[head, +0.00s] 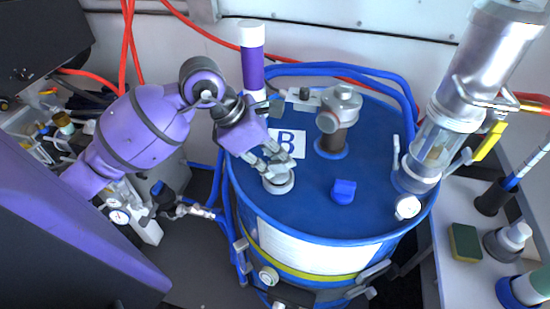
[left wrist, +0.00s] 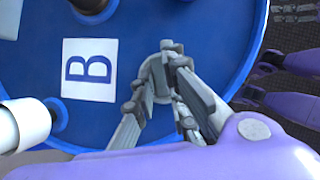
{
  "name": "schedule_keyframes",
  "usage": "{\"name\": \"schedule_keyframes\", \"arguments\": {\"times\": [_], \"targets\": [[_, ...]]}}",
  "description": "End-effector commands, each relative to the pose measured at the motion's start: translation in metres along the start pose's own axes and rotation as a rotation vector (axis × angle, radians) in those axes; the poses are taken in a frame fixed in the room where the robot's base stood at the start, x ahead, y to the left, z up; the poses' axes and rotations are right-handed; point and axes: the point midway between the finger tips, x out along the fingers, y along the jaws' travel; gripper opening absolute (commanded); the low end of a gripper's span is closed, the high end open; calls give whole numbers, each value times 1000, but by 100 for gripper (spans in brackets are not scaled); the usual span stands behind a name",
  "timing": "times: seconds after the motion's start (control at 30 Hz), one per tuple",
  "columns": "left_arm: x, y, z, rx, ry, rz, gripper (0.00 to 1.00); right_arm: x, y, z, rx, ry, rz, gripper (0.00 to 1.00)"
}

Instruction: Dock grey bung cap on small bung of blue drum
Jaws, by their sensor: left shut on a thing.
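The blue drum (head: 300,208) stands upright in the middle of the head view, with a white label marked B on its lid. My left gripper (head: 281,166) reaches down from the left over the near-left part of the lid. It is shut on the grey bung cap (head: 278,183), which is at the lid near the rim. In the left wrist view, the left gripper's fingers (left wrist: 168,72) close around the cap (left wrist: 152,82), which is partly covered. The small bung is hidden under the cap and fingers, so I cannot tell whether the cap is seated on it. My right gripper is not in view.
A clear-and-metal cylinder (head: 437,145) stands at the right rim. A white-capped purple tube (head: 252,67) stands behind my gripper. Blue hoses (head: 340,68) curve behind.

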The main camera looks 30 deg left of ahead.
Motion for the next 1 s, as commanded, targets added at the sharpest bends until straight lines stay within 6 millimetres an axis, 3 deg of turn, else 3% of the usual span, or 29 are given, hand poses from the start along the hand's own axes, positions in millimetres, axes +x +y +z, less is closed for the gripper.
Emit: {"name": "schedule_keyframes", "arguments": {"times": [1.0], "targets": [[1, 0, 0, 0, -1, -1, 0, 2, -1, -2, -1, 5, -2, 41]]}}
